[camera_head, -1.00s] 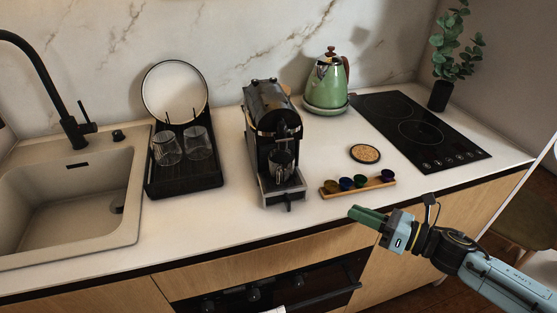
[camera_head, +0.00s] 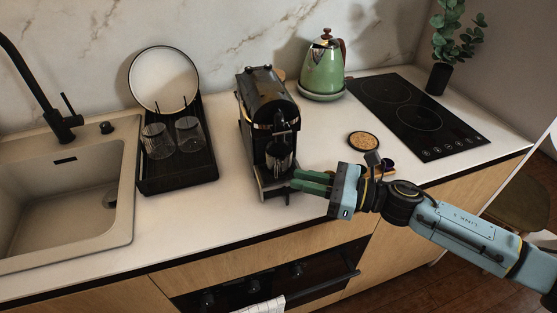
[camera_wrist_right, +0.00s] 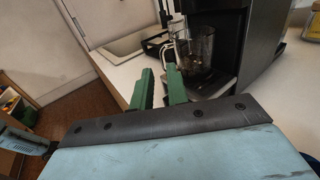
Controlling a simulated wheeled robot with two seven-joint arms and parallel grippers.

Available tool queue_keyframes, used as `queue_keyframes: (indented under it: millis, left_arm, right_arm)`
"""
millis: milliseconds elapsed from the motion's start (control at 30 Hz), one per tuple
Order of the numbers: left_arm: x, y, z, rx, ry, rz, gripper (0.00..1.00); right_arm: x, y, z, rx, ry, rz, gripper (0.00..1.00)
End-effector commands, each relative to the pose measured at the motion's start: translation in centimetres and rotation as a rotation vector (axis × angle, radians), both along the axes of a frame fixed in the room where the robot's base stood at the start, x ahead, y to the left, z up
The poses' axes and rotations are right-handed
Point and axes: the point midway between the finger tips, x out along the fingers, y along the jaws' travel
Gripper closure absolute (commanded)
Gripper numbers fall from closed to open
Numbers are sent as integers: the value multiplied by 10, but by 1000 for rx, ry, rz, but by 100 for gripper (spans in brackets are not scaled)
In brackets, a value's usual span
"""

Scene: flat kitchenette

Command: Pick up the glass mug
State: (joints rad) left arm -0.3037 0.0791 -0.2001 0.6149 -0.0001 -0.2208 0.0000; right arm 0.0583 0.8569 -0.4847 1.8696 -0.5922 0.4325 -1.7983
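The glass mug (camera_head: 279,157) is clear and stands upright under the spout of the black coffee machine (camera_head: 262,100). In the right wrist view the mug (camera_wrist_right: 197,56) stands ahead of my fingers, to the right of centre, with its handle on the left side. My right gripper (camera_head: 294,179) is at the front right of the machine, its green fingers pointing towards the mug. In the right wrist view its fingers (camera_wrist_right: 157,76) are apart with nothing between them, and they appear short of the mug. My left gripper is not in view.
A rack (camera_head: 180,176) with two glasses and a plate stands left of the machine, beside the sink (camera_head: 75,190). A green kettle (camera_head: 323,70), a round coaster (camera_head: 362,141) and a cooktop (camera_head: 415,118) are to the right. My right arm mostly hides the capsules.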

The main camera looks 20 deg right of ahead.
Motion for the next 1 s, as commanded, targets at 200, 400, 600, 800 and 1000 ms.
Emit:
queue_keyframes:
  millis: [200, 400, 600, 800, 1000]
  left_arm:
    - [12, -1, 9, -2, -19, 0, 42]
    - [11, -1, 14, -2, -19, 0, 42]
    - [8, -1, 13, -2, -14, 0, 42]
    - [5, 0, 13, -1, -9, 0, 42]
    - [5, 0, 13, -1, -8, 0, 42]
  right_arm:
    - [17, 20, -2, 3, -1, 1, 84]
    - [30, 38, -4, 0, -1, 1, 84]
    - [32, 41, -5, -1, 0, 1, 84]
    - [31, 40, -5, -1, 1, 1, 100]
    - [31, 40, -5, -1, 1, 1, 100]
